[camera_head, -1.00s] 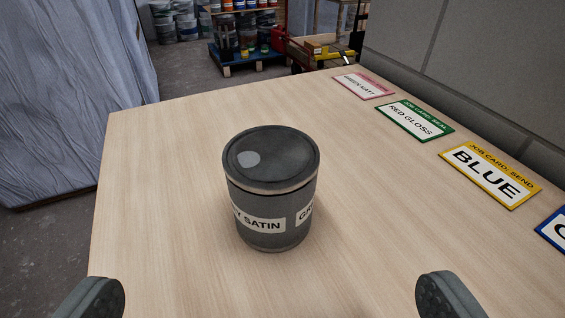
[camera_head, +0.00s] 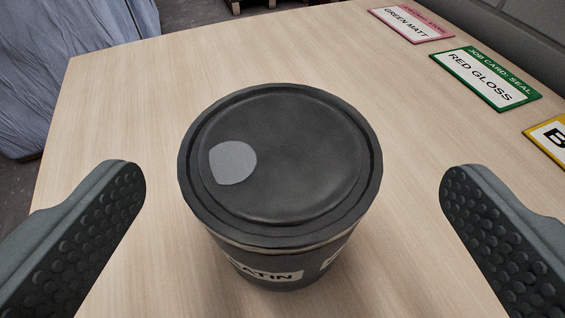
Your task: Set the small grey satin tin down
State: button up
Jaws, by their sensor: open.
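The small grey satin tin (camera_head: 285,170) stands upright on the pale wooden table top. It has a dark grey lid with a light grey round spot, and a white label band that reads "ATIN" in part. My gripper (camera_head: 293,200) is open, with one finger to the left of the tin and one to the right. Table shows between each finger and the tin, and neither finger appears to touch it. The lower front of the tin is partly cut off from view by its own lid.
Job cards lie along the right of the table (camera_head: 130,120): a pink-edged "GREEN MATT" card (camera_head: 409,24), a green "RED GLOSS" card (camera_head: 487,78) and part of a yellow card (camera_head: 549,142). A grey wall (camera_head: 525,22) stands behind them. Grey-blue sheeting (camera_head: 60,60) hangs beyond the left edge.

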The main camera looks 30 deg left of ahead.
aim_at(280, 162)
jog(key=shift+s+f+x, duration=0.1)
jog(key=shift+f+x, duration=0.05)
jog(key=shift+x, duration=0.75)
jog(key=shift+s+f+x, duration=0.1)
jog(key=shift+f+x, duration=0.05)
jog(key=shift+x, duration=0.7)
jog(key=shift+s+f+x, duration=0.1)
jog(key=shift+f+x, duration=0.05)
jog(key=shift+x, duration=0.75)
jog(key=shift+a, duration=0.15)
jog(key=c, duration=1.5)
notch_tip(280, 162, up, 10)
jog(key=shift+r, duration=0.1)
jog(key=shift+c, duration=0.2)
